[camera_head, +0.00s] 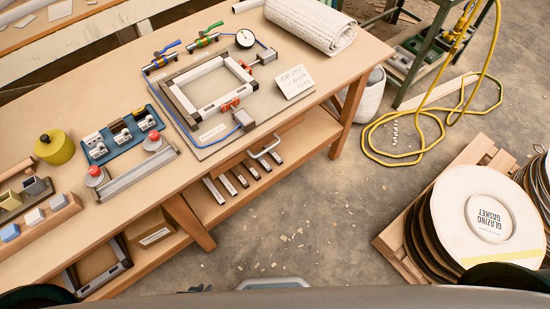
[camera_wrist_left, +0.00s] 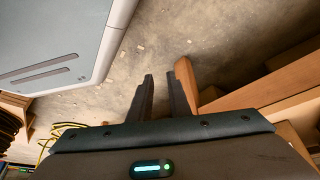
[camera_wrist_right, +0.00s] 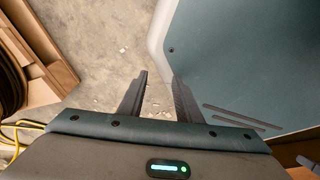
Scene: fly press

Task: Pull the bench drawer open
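The bench drawer (camera_head: 233,163) sits under the front edge of the wooden workbench (camera_head: 110,215), below the clamping frame. Its grey U-shaped handle (camera_head: 268,150) sticks out toward the floor side. The drawer looks shut, though the bench top hides much of it. My left gripper (camera_wrist_left: 160,76) is open and empty over the floor in the left wrist view, with a wooden bench part just beyond its right finger. In the head view only small dark tips (camera_head: 196,289) show at the bottom edge, well away from the handle. My right gripper (camera_wrist_right: 160,76) is open and empty beside my base.
A lower shelf (camera_head: 308,133) with several metal bars (camera_head: 238,176) lies below the drawer. A bench leg (camera_head: 188,222) stands left of it. A pallet of gasket reels (camera_head: 480,215) and a yellow hose (camera_head: 400,155) are on the right.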

